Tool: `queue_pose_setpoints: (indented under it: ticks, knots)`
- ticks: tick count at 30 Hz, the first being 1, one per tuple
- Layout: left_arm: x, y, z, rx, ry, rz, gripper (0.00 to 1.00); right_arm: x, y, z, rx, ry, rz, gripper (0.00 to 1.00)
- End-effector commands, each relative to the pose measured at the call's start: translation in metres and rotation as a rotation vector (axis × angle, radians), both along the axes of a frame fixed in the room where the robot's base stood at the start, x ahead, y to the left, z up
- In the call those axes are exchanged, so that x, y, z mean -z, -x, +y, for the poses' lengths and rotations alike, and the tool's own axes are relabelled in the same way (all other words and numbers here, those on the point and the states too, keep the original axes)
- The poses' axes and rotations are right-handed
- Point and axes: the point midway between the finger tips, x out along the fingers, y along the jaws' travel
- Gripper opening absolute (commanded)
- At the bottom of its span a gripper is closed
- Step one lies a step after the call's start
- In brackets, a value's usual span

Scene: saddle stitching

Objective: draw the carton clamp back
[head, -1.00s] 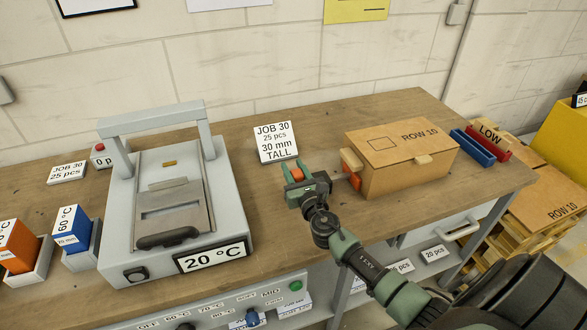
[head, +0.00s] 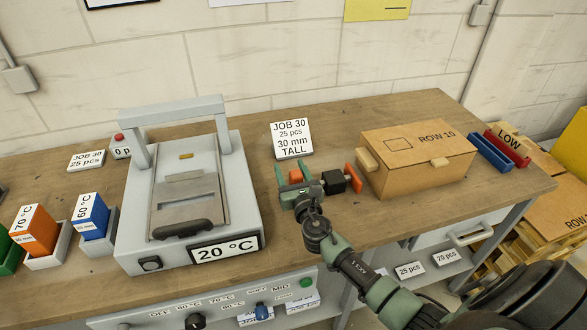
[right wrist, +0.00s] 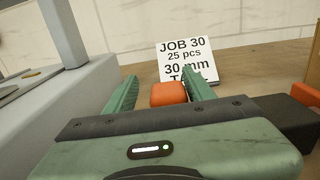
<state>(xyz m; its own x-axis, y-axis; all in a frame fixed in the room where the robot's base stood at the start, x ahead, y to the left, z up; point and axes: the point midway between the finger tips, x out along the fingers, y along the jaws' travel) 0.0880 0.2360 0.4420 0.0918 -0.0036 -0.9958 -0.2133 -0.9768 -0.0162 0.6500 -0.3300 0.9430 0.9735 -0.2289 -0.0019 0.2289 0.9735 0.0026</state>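The carton clamp is on the bench, with an orange knob (head: 296,176), a black block (head: 336,182) and an orange pad (head: 353,178). The pad stands a little left of the ROW 10 carton (head: 418,160), with a gap between them. My right gripper (head: 298,187) is at the knob. In the right wrist view the knob (right wrist: 169,94) sits between the two green fingers. The right finger is close against it, and a gap shows at the left finger, so the gripper looks open around it. My left gripper is not in view.
A grey press (head: 190,200) marked 20 °C stands left of my right gripper. The JOB 30 sign (head: 291,139) stands behind it. Blue and red trays (head: 490,152) lie right of the carton. The bench front below my gripper is mostly clear.

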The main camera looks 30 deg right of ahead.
Motion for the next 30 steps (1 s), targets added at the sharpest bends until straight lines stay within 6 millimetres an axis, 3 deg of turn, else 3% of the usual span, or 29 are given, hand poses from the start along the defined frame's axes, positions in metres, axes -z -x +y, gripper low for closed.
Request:
queue_pose_setpoints:
  ticks: [8,21,30]
  knots:
    - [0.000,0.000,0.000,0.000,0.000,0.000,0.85,0.000,0.003,-0.001,0.003,0.002,-0.001,0.54]
    - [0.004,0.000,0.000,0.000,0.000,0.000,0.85,0.001,0.067,0.017,-0.001,0.002,0.000,0.54]
    - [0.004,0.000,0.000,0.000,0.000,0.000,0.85,-0.001,0.075,0.019,0.001,0.003,0.000,0.54]
